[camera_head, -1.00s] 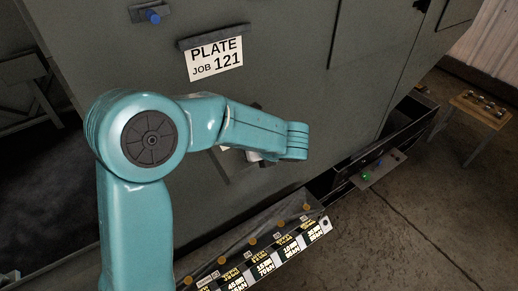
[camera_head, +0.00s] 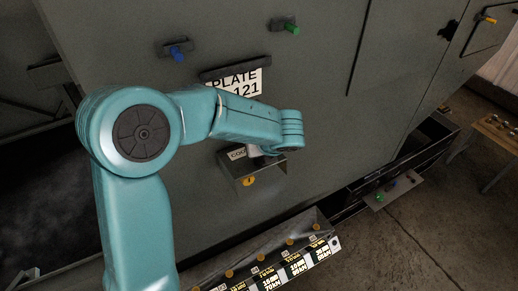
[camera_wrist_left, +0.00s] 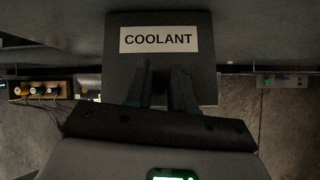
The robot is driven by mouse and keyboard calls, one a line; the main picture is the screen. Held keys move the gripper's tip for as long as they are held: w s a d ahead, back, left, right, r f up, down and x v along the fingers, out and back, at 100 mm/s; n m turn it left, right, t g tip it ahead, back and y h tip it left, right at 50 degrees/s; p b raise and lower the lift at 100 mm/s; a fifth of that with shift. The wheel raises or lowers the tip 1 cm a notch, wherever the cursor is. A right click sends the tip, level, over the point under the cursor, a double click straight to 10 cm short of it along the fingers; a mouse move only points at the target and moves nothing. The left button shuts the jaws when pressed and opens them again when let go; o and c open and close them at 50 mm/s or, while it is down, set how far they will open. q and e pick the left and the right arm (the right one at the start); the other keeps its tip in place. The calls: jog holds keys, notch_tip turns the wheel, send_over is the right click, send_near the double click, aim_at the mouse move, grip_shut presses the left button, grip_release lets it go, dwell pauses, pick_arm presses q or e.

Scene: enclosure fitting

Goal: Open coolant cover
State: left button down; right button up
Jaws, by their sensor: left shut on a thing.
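The coolant cover (camera_wrist_left: 205,75) is a dark square plate with a white COOLANT label (camera_wrist_left: 157,39), facing the left wrist camera. In the head view the label (camera_head: 237,154) shows partly, beside my left gripper (camera_head: 262,149); the wrist hides the rest. Below it a grey box (camera_head: 269,178) juts from the machine front, with a yellow-orange round part (camera_head: 249,181) at its front. The cover appears raised from this box, but its exact angle is hidden. My right gripper is not in view.
A PLATE JOB 121 sign (camera_head: 246,85), partly behind my arm, and blue (camera_head: 177,53) and green (camera_head: 291,28) knobs are on the machine front. A labelled ledge (camera_head: 270,262) juts out below. An open drawer (camera_head: 400,160) is at right. Floor at lower right is clear.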

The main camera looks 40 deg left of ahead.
pick_arm(q)
jog(key=shift+s+a+f, duration=0.15)
jog(key=c, duration=1)
grip_release()
jog(key=shift+a, duration=0.1)
jog(key=shift+a+f, duration=0.1)
jog(key=shift+a, duration=0.1)
jog(key=shift+d+r, duration=0.35)
jog(key=shift+d, duration=0.1)
jog(key=b+v, duration=0.1)
jog(key=v, duration=1.4)
jog(key=shift+r, duration=0.25)
jog(key=shift+a+f, duration=0.1)
jog(key=shift+a, duration=0.05)
